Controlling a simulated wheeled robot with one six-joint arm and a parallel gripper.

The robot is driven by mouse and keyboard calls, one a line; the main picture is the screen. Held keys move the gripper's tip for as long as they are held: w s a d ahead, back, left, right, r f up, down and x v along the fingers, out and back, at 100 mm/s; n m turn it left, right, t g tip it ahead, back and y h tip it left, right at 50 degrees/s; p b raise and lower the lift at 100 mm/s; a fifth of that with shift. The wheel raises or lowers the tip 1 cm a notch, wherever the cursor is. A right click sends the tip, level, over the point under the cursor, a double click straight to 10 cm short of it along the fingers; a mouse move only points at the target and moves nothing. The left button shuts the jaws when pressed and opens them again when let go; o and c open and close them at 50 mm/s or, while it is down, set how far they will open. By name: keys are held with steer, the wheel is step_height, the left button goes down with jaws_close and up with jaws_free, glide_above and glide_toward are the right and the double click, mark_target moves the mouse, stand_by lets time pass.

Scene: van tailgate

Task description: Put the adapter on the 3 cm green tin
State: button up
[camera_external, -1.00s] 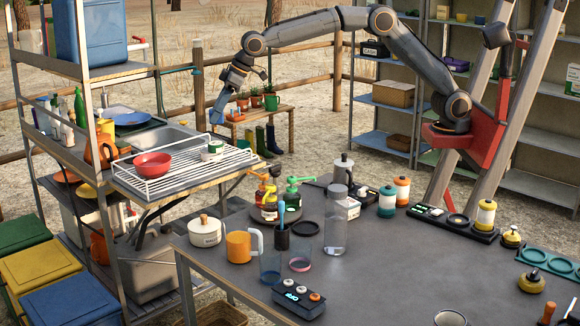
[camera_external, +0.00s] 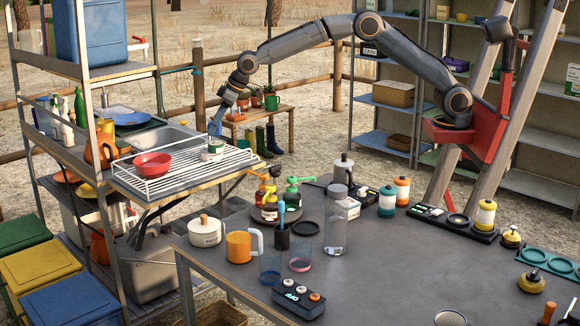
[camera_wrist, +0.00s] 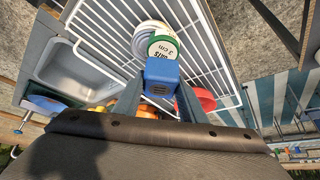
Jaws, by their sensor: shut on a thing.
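My gripper (camera_external: 215,128) points down just above the wire rack and looks close over the green tin (camera_external: 212,150). In the wrist view my gripper (camera_wrist: 161,90) is shut on a blue block, which I take to be the adapter (camera_wrist: 162,75). The green tin also shows in the wrist view (camera_wrist: 163,46), with a white label reading "3 cm", right beyond the adapter's far end. The adapter overlaps the tin's near edge there; I cannot tell whether they touch. In the external view the adapter is hard to tell from the fingers.
The tin stands on the white wire rack (camera_external: 178,186). A red bowl (camera_external: 152,164) sits to its left, and a sink (camera_external: 170,138) lies behind. A pale round thing (camera_wrist: 150,30) shows beside the tin. Pump bottles (camera_external: 292,195) stand on the table at front right.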

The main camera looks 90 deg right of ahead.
mark_target(215, 133)
steer(key=shift+f+p, duration=0.35)
steer(key=shift+f, duration=1.15)
steer(key=shift+f, duration=0.15)
steer(key=o, duration=1.1)
steer(key=shift+s+r, duration=0.1)
steer(key=shift+r, duration=0.4)
steer(key=b+v, duration=0.2)
steer(key=v, duration=0.9)
steer(key=shift+s+r, duration=0.15)
steer(key=s+f+g, duration=0.1)
steer(key=s+f, duration=0.4)
steer(key=s, duration=1.1)
steer(key=s+d+f+g, duration=0.1)
steer(key=s+f, duration=0.5)
steer(key=s, duration=0.9)
steer(key=s+f+g, duration=0.3)
steer(key=s+f, duration=0.2)
steer(key=s, duration=1.1)
steer(key=shift+s+d+f, duration=0.2)
steer(key=shift+s, duration=0.15)
